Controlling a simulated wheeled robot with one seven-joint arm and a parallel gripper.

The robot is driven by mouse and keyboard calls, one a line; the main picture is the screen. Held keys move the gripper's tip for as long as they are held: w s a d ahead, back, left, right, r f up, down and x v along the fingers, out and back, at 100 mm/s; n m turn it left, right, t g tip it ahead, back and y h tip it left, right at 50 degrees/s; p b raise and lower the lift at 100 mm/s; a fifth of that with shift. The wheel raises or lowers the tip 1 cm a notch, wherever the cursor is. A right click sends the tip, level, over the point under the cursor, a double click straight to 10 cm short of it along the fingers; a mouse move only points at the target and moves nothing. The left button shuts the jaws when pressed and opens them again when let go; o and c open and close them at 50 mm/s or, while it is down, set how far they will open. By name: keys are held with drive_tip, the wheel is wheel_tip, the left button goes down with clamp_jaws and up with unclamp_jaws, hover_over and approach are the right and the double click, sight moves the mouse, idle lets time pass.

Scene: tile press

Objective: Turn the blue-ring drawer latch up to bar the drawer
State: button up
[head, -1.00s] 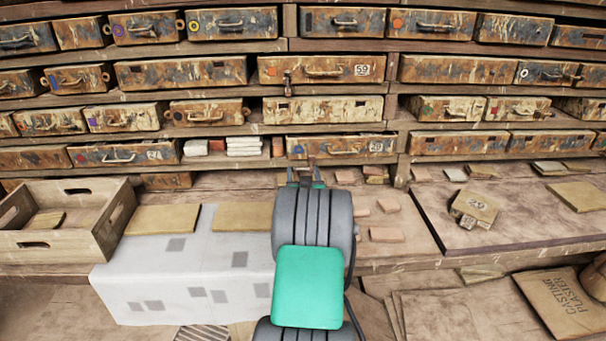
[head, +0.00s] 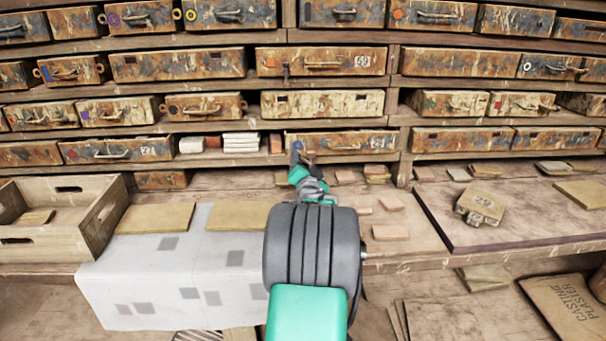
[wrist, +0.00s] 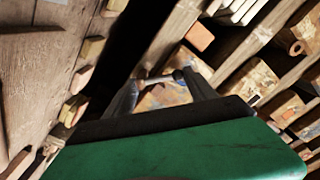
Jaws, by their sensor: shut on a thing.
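The drawer (head: 345,142) in front of my gripper has a worn tan and rust face, a bar handle and a small number label. A blue mark shows at its left end, partly hidden by my gripper (head: 297,158). In the wrist view, the drawer face (wrist: 165,98) shows between the fingers.
Rows of similar drawers surround this one, with an open shelf bay of pale tiles (head: 240,143) to its left.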

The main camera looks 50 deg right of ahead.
drive_tip(key=m+b, duration=0.2)
drive_tip(key=m, duration=0.1)
drive_tip(key=s+m+b, duration=0.1)
drive_tip(key=shift+d+m, duration=0.4)
drive_tip(key=m, duration=0.1)
drive_tip(key=m+b, duration=0.1)
drive_tip(key=m, duration=0.1)
drive_tip(key=s+m+b, duration=0.1)
drive_tip(key=m, duration=0.1)
drive_tip(key=shift+d, duration=0.4)
drive_tip(key=o, duration=1.1)
drive_tip(key=shift+o, duration=1)
drive_tip(key=shift+r, duration=0.15)
drive_tip(key=shift+r, duration=0.1)
